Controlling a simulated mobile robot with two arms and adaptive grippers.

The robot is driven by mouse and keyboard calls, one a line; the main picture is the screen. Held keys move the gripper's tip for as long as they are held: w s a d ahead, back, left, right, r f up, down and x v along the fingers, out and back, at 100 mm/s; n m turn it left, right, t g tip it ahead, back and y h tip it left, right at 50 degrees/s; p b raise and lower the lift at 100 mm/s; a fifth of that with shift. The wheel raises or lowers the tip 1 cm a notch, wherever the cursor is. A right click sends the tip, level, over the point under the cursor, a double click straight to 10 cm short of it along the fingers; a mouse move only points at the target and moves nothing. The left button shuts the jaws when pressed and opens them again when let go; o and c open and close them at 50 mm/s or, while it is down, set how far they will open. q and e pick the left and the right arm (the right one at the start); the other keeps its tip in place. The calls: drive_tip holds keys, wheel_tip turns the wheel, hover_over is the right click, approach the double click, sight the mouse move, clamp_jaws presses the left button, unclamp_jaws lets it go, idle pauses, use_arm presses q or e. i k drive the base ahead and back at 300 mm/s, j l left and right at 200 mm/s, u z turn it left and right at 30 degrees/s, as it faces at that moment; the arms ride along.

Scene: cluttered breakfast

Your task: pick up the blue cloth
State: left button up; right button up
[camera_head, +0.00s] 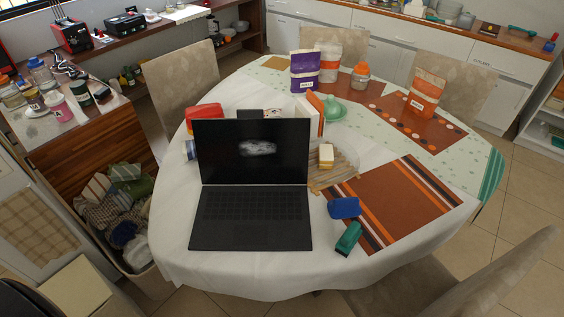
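A small bright blue block-like item (344,208) lies on the table, on the left edge of the striped brown placemat (400,195), right of the laptop. It may be a folded blue cloth or a sponge; I cannot tell which. A dark blue cloth (122,235) also shows among crumpled cloths in the basket (150,280) at the lower left. Neither of my grippers is in view.
An open black laptop (250,219) stands at the table's front left. A green item (349,238) lies just in front of the blue block-like item. A wooden board (335,172) with food is behind it. Bags stand farther back. A chair (470,280) is at the front right.

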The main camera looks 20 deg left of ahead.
sight(344, 208)
drive_tip(key=l+u, duration=0.3)
drive_tip(key=u, duration=0.15)
drive_tip(key=k+l+u, duration=0.1)
drive_tip(key=l+u, duration=0.15)
drive_tip(key=u, duration=0.15)
drive_tip(key=k+l+u, duration=0.1)
drive_tip(key=l+u, duration=0.15)
drive_tip(key=u, duration=0.2)
